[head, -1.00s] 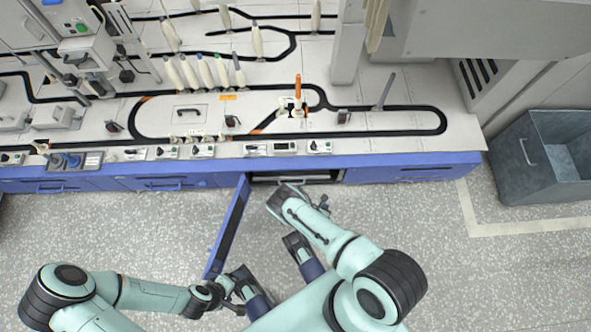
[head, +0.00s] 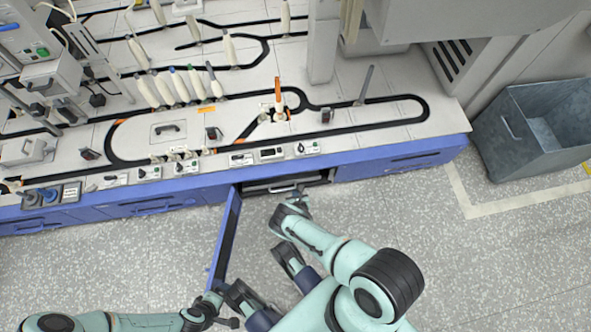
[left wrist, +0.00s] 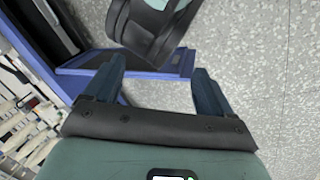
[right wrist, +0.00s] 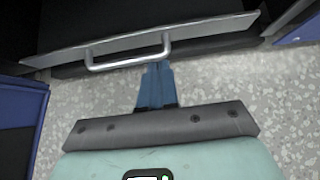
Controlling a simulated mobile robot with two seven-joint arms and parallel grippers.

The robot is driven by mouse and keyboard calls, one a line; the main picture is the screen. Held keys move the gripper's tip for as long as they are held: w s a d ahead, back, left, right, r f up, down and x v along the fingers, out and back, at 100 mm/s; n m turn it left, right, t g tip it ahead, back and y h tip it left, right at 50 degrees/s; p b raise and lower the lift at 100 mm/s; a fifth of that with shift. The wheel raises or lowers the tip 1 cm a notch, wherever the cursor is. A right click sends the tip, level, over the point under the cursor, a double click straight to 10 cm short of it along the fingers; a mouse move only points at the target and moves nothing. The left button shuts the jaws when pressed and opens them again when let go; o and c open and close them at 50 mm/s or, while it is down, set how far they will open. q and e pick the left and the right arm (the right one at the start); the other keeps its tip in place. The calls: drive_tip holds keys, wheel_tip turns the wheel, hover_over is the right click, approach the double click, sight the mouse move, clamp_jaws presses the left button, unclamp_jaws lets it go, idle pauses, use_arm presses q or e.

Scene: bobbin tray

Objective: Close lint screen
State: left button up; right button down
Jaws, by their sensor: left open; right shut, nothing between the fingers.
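A dark drawer-like unit with a pale front edge and a silver bar handle (right wrist: 128,50), likely the lint screen, sits in the opening of the blue bench front. It also shows in the head view (head: 270,187). A blue door (head: 225,240) stands swung open at the left of that opening. My right gripper (right wrist: 157,66) is shut and empty, its fingertips just below the handle's right end; whether they touch it is unclear. My left gripper (left wrist: 157,66) is open and empty. The blue door (left wrist: 85,72) shows beyond its fingers in the left wrist view.
The bench top above carries a black looped track (head: 350,120), white bobbins (head: 180,85) and an orange-topped one (head: 279,95). A grey bin (head: 520,125) stands on the floor at the right. Speckled floor lies open around the arms.

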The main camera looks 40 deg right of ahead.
sight(292, 182)
use_arm(q)
drive_tip(key=shift+w+a+f+t+b, duration=0.25)
drive_tip(key=shift+w+a+f, duration=0.2)
drive_tip(key=shift+w, duration=0.25)
drive_tip(key=shift+w+a+f+t+b, duration=0.15)
drive_tip(key=shift+w+a+f+b, duration=0.15)
drive_tip(key=shift+w+f, duration=0.3)
use_arm(e)
drive_tip(key=shift+w+d+f, duration=0.1)
drive_tip(key=shift+w+d, duration=0.3)
drive_tip(key=shift+w, duration=0.25)
drive_tip(key=shift+w+d+f, duration=0.1)
drive_tip(key=shift+w+d, duration=0.25)
drive_tip(key=shift+w, duration=0.3)
drive_tip(key=shift+w+d, duration=0.4)
drive_tip(key=shift+w, duration=0.25)
use_arm(q)
drive_tip(key=shift+w+r, duration=0.1)
